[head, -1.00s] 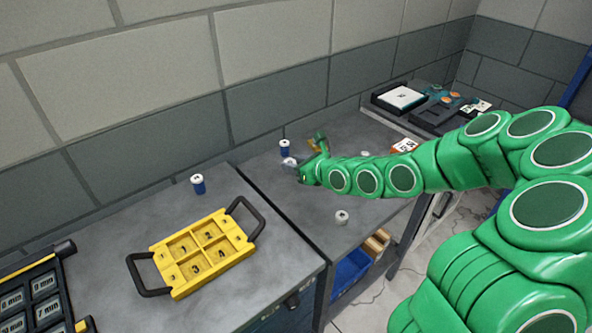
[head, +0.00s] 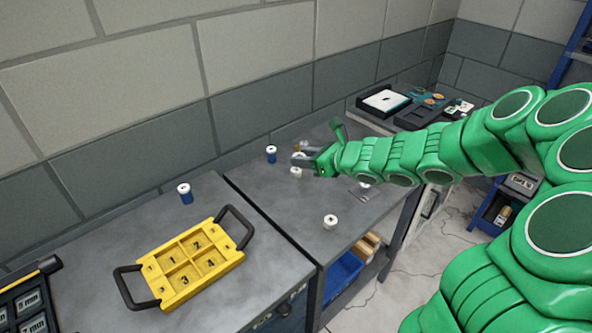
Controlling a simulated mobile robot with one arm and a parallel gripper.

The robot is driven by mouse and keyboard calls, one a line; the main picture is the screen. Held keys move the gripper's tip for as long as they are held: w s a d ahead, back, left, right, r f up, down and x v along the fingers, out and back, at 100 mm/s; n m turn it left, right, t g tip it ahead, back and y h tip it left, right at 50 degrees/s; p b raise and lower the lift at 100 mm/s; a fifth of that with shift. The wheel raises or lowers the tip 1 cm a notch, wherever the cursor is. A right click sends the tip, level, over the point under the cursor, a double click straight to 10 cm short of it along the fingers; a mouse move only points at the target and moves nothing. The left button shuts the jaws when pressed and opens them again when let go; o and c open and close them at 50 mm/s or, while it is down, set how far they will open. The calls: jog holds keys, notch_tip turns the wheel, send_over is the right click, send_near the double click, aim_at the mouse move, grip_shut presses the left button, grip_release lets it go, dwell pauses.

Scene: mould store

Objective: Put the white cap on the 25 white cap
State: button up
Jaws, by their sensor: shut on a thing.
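My gripper (head: 301,160) is over the far part of the right-hand table, its grey jaws pointing left. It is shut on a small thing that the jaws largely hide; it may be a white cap. A small white piece (head: 296,173) shows just below the jaws; I cannot tell whether it is held or on the table. A blue cylinder with a white top (head: 271,154) stands upright left of the jaws. A similar one (head: 185,194) stands on the left table. A loose white round piece (head: 330,222) lies near the right table's front edge. No number is readable on these.
A yellow tray (head: 163,292) with numbered compartments and black handles lies on the left table. Dark trays (head: 424,115) stand at the back right. A black case (head: 20,310) is at lower left. Another white piece (head: 364,185) shows under my arm. The right table's middle is clear.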

jog(key=shift+d, duration=0.75)
send_over(296, 172)
jog(key=d, duration=0.2)
jog(key=shift+a+f, duration=0.2)
jog(key=shift+f, duration=4.4)
jog(key=shift+w+f, duration=0.2)
jog(key=shift+f, duration=1.55)
jog(key=shift+f, duration=0.1)
jog(key=o, duration=1)
